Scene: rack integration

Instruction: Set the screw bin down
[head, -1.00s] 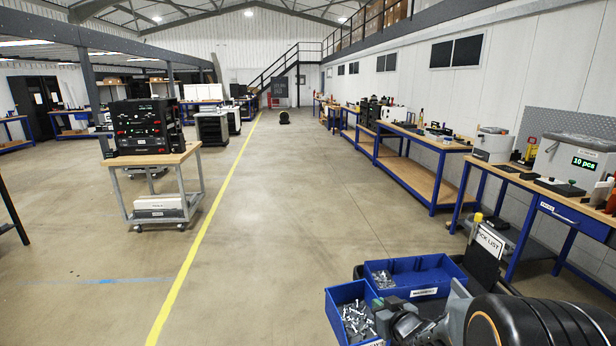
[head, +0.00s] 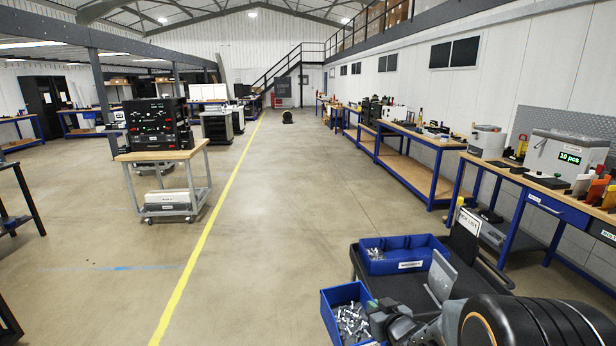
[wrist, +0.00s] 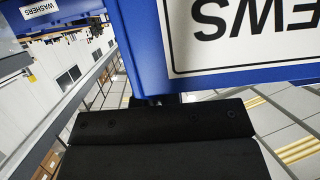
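The screw bin (head: 330,322) is a small blue open-topped bin with loose silver screws in it, at the bottom centre of the head view. My gripper (head: 380,318) is at its right side and appears shut on it, holding it beside the black cart. In the wrist view the bin (wrist: 145,50) fills the upper middle, with an upside-down label ending in "EWS". The dark gripper part (wrist: 160,125) lies just below that face. The fingertips' grip on the bin is mostly hidden.
A blue washers bin (head: 425,265) stands on the black cart (head: 372,287) with a pick-list sign (head: 467,222). Bare cart surface shows in front of that bin. A workbench (head: 545,190) runs along the right. The floor to the left is open up to a trolley (head: 165,155).

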